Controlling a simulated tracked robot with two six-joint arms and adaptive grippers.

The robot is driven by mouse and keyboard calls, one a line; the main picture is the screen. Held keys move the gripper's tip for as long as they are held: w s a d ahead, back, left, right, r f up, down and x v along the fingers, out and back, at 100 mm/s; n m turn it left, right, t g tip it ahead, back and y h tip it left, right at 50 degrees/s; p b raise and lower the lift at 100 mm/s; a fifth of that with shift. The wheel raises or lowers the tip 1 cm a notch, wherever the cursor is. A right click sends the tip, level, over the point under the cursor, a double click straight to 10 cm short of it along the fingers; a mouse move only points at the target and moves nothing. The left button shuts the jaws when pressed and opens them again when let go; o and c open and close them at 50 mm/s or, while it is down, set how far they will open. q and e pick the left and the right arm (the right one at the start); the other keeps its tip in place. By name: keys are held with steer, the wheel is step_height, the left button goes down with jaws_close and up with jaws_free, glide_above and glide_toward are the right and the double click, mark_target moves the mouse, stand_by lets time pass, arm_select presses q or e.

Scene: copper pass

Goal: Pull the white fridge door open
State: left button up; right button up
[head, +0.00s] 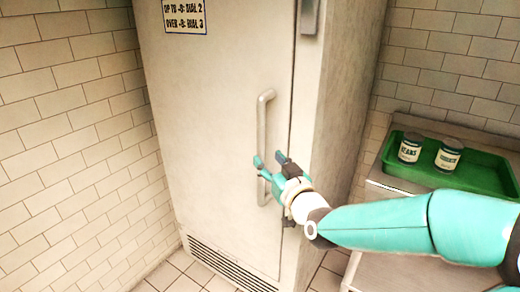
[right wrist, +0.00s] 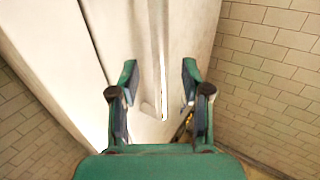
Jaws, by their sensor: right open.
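The white fridge door (head: 220,110) stands tall in the head view and looks shut against the fridge body (head: 335,110). Its pale vertical bar handle (head: 263,120) is near the door's right edge. My right gripper (head: 269,158) is open at the lower part of the handle, with its fingertips on either side of the bar in the picture. In the right wrist view, the handle (right wrist: 153,70) appears between the two open fingers (right wrist: 159,70). I cannot tell whether a finger touches it. My left gripper is not in view.
A notice (head: 185,16) is on the upper door. A green tray (head: 480,178) with two labelled cans (head: 410,148) (head: 448,155) rests on a counter right of the fridge. A tiled wall (head: 70,120) stands close on the left. A vent grille (head: 225,265) is below the door.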

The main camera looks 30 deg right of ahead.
mark_target(262, 153)
steer(key=w, duration=0.2)
steer(key=w+d, duration=0.1)
steer(key=w, duration=0.2)
steer(key=shift+w, duration=0.35)
jaws_close()
